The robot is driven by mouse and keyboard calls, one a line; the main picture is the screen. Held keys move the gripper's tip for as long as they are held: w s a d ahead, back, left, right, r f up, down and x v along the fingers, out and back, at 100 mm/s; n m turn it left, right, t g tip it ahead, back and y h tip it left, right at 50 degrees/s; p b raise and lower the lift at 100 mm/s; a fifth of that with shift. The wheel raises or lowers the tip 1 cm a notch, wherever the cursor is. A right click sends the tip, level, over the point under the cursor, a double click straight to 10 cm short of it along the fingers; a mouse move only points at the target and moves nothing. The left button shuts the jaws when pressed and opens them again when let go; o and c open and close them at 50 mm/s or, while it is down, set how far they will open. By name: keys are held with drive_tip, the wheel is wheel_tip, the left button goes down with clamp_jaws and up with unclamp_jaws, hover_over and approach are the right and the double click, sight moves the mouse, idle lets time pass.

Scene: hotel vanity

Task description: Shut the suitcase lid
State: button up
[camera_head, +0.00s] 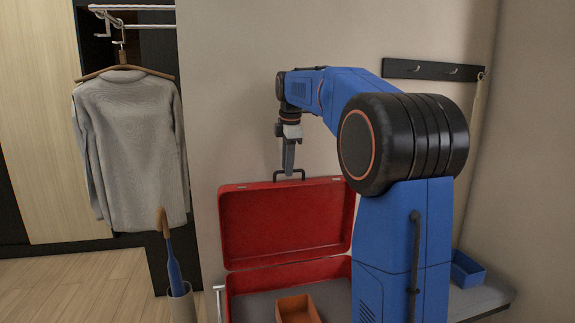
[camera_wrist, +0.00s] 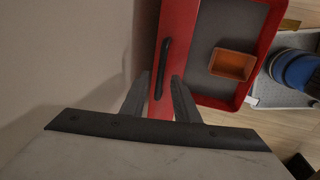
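The red suitcase stands open, with its lid (camera_head: 285,222) raised near the wall and its base (camera_head: 338,268) below with a grey inside. The lid's dark handle (camera_head: 289,174) is on its top edge; it also shows in the wrist view (camera_wrist: 161,68). My gripper (camera_head: 288,170) is above the lid's top edge by the handle. In the wrist view my gripper's two fingers (camera_wrist: 160,90) are apart, one on each side of the lid's red edge, with nothing clearly clamped. I cannot tell whether they touch the lid. An orange-brown box (camera_head: 298,309) sits inside the base.
A grey shirt (camera_head: 130,150) hangs at the left. An umbrella (camera_head: 172,262) stands in a holder (camera_head: 182,304) left of the suitcase. A blue tray (camera_head: 467,270) lies at the right. A hook rail (camera_head: 432,70) is on the wall. My arm hides part of the suitcase's right side.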

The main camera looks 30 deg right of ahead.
clamp_jaws()
drive_tip(key=shift+s, duration=0.1)
drive_tip(key=shift+s+a, duration=0.25)
drive_tip(key=shift+s, duration=0.5)
drive_tip(key=shift+s+a, duration=0.2)
drive_tip(key=shift+s, duration=0.6)
drive_tip(key=shift+s+a, duration=0.25)
drive_tip(key=shift+s, duration=0.5)
unclamp_jaws()
drive_tip(key=v, duration=1.7)
